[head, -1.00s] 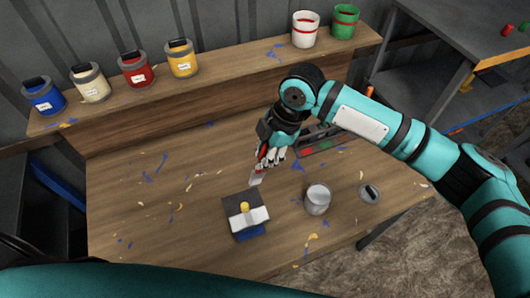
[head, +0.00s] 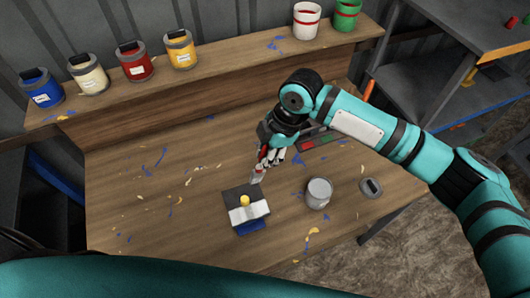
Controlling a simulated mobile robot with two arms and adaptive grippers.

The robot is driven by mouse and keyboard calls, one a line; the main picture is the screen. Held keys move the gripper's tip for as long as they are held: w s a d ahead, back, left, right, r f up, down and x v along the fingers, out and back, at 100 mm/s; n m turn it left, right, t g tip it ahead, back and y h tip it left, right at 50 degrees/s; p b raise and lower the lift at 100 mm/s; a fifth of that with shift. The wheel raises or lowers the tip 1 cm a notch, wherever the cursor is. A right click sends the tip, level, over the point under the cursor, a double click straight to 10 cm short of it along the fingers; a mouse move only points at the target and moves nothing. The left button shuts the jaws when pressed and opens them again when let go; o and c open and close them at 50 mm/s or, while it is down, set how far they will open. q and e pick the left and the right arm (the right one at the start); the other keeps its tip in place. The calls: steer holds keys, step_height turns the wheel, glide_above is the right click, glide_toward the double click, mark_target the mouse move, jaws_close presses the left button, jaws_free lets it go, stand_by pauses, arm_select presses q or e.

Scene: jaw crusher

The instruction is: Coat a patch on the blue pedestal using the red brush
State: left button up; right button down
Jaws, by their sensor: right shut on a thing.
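My right gripper (head: 268,158) is shut on the red brush (head: 263,158), whose pale bristle end points down. The bristle end hangs just behind the pedestal's far right corner; I cannot tell whether it touches anything. The blue pedestal (head: 250,227) stands on the workbench at the front middle. A dark plate, a whitish band and a yellow knob (head: 244,201) show on top of it, with blue along its front. An open grey can (head: 319,192) with a pale inside stands to the right of the pedestal. My left gripper is out of view.
A round grey lid-like piece (head: 371,187) lies right of the can. A dark tray (head: 322,140) with red and green pieces lies behind my gripper, partly hidden. Paint cans (head: 137,64) and buckets (head: 306,20) line the raised shelf. The workbench's left side (head: 130,190) is clear except for paint flecks.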

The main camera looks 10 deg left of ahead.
steer(key=shift+f, duration=0.6)
stand_by(0.3)
steer(key=shift+s+a+r, duration=0.2)
steer(key=shift+s+a, duration=0.3)
steer(key=shift+a, duration=0.2)
steer(key=shift+s+a+p, duration=0.95)
steer(key=shift+s+a, duration=1.2)
steer(key=shift+a, duration=1.2)
steer(key=shift+w+d+f, duration=0.1)
steer(key=shift+w+d, duration=0.8)
steer(key=shift+d, duration=0.5)
steer(key=shift+w+d, duration=0.9)
steer(key=shift+d, duration=0.45)
steer(key=shift+w+d+f, duration=0.1)
steer(key=shift+w+d, duration=0.8)
steer(key=shift+d, duration=0.5)
steer(key=shift+a+r, duration=0.1)
